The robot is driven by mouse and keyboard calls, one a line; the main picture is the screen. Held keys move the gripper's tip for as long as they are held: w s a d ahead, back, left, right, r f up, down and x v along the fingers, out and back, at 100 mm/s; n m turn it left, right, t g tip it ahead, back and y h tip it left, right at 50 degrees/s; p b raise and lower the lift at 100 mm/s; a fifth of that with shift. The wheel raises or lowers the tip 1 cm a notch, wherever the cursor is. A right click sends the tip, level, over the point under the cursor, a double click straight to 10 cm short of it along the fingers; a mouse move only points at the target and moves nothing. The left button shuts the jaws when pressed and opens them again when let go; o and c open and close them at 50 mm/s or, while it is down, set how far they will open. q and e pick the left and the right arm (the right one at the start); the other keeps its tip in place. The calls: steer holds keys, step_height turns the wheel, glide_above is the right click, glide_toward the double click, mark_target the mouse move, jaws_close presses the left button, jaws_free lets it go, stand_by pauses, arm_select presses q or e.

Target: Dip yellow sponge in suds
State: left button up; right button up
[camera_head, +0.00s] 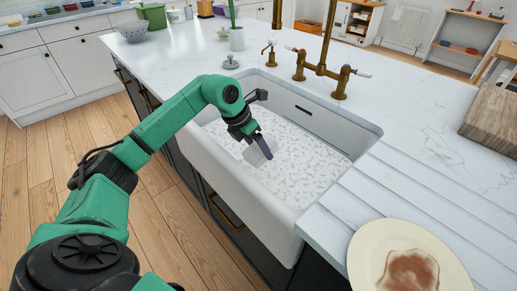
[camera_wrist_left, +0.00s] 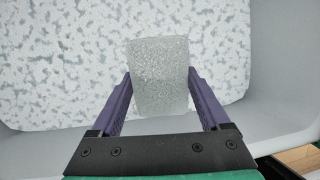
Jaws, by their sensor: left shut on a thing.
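My left gripper (camera_head: 262,146), with purple fingers, reaches into the sink over the suds. It is shut on a pale block (camera_head: 253,156), the sponge by its shape. In the left wrist view the sponge (camera_wrist_left: 160,75) is whitish grey and speckled, with no yellow showing; the fingers press its two sides. The suds (camera_head: 290,165) are a white and grey patchy layer inside the white sink (camera_head: 262,205). They also fill the upper part of the left wrist view (camera_wrist_left: 60,65). I cannot tell whether the sponge touches the suds. My right gripper is out of view.
A brass tap (camera_head: 322,71) stands behind the sink. A cream plate with a brown stain (camera_head: 371,262) lies on the ridged counter at right. A wooden board (camera_head: 492,120) is at the far right. The sink's front wall is close to my left arm.

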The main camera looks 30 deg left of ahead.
arm_select(q)
step_height(320, 180, up, 16)
steer(key=p, duration=1.2)
